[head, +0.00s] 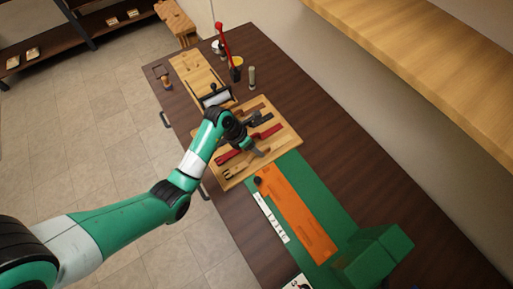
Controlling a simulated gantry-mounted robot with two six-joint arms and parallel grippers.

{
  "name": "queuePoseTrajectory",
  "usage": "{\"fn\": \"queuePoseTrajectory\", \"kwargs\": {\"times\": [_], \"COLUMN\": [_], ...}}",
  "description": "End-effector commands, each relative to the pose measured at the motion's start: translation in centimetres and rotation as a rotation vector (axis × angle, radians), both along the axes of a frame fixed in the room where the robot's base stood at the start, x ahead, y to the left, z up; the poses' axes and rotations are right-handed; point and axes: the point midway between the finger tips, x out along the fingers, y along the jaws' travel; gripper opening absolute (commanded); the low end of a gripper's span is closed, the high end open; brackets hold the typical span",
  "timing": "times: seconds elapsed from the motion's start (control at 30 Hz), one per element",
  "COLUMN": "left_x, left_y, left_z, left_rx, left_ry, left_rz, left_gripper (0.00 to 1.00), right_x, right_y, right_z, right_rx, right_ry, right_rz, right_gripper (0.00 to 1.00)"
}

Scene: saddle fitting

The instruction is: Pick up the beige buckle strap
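A wooden board (289,136) on the dark table carries several straps. A tan strap with a dark forked end, which looks like the beige buckle strap (238,170), lies near the board's lower left edge; it is small and hard to make out. A red strap (267,133) runs across the middle, partly hidden by my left gripper. My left gripper (261,153) hangs over the board beside the red strap, up and right of the tan one. Its fingers are too small to tell open from shut, and no held object is visible. My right gripper is not in view.
A black strap (261,119) lies at the board's upper part. A green mat (318,184) with an orange strip (293,213) and a green block (374,256) lies below. The table's right side (345,155) is clear.

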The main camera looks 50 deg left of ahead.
Motion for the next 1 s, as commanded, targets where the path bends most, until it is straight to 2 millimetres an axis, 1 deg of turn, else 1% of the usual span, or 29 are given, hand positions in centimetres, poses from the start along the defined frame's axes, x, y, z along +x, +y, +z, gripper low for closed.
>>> {"fn": "queuePoseTrajectory", "kwargs": {"times": [0.03, 0.1, 0.17, 0.23, 0.43, 0.73, 0.77, 1.0], "left_x": [0.3, 0.7, 1.0, 1.2, 1.2, 1.2, 1.2, 1.2], "left_y": [-0.3, -0.7, -0.8, -0.9, -0.9, -0.9, -0.9, -0.9], "left_z": [-1.2, -2.3, -2.9, -3.2, -3.1, -3.1, -3.1, -3.0], "left_rx": [-0.001, -0.001, -0.001, -0.001, 0.0, 0.0, 0.0, 0.0], "left_ry": [0.003, 0.003, 0.002, 0.001, 0.0, 0.0, 0.0, 0.0], "left_rz": [-0.002, -0.001, -0.001, -0.001, 0.0, 0.0, 0.0, 0.0], "left_gripper": [0.57, 0.57, 0.57, 0.57, 0.57, 0.03, 0.0, 0.0], "right_x": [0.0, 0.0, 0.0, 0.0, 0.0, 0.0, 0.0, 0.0], "right_y": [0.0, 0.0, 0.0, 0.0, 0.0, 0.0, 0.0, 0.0], "right_z": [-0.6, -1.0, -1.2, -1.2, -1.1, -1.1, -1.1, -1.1], "right_rx": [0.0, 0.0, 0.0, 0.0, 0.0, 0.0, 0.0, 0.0], "right_ry": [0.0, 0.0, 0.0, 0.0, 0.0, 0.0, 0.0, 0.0], "right_rz": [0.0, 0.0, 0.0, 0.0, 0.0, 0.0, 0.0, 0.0], "right_gripper": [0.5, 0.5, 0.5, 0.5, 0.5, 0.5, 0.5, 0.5]}}
